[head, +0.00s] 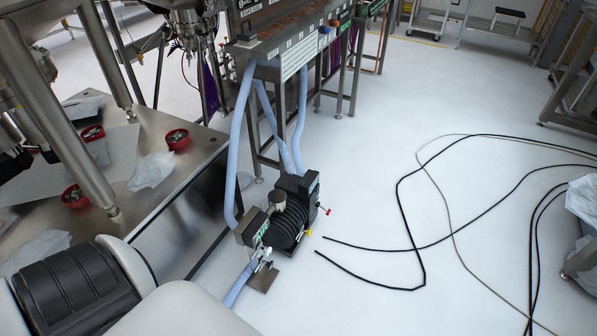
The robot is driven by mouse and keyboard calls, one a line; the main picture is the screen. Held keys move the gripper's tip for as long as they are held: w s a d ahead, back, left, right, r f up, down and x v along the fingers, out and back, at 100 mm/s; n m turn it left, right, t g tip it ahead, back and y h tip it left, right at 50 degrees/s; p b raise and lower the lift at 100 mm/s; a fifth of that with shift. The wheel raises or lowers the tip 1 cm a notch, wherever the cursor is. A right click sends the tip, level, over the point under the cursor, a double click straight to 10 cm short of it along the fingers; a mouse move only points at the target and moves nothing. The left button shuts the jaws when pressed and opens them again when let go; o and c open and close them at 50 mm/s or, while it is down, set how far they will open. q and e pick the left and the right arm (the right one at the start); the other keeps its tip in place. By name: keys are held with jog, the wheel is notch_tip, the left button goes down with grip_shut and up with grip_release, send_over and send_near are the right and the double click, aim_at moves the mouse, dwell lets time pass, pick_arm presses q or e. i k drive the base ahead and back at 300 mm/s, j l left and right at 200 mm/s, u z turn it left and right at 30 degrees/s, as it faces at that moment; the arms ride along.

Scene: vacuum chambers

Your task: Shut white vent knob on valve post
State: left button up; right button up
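A small valve post stands on a flat metal foot plate (263,279) on the floor, just in front of a dark ribbed pump (290,222). A small white and grey fitting (264,254) sits at the top of the post, where the white vent knob appears to be. It is too small to tell whether the knob is open or shut. A pale blue hose (240,283) runs from the post down toward my body. Neither of my grippers shows, and nothing of mine is seen touching the post.
A metal table (160,205) with red bowls (177,139) stands at the left. A bench frame (285,60) with blue hoses stands behind the pump. Black cables (405,240) lie on the floor at the right. White floor between pump and cables is clear.

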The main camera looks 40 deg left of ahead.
aim_at(267, 251)
jog(key=i+l+u, duration=0.1)
jog(key=i+u, duration=0.3)
jog(key=i, duration=0.15)
jog(key=i+l+u, duration=0.35)
jog(key=i, duration=0.2)
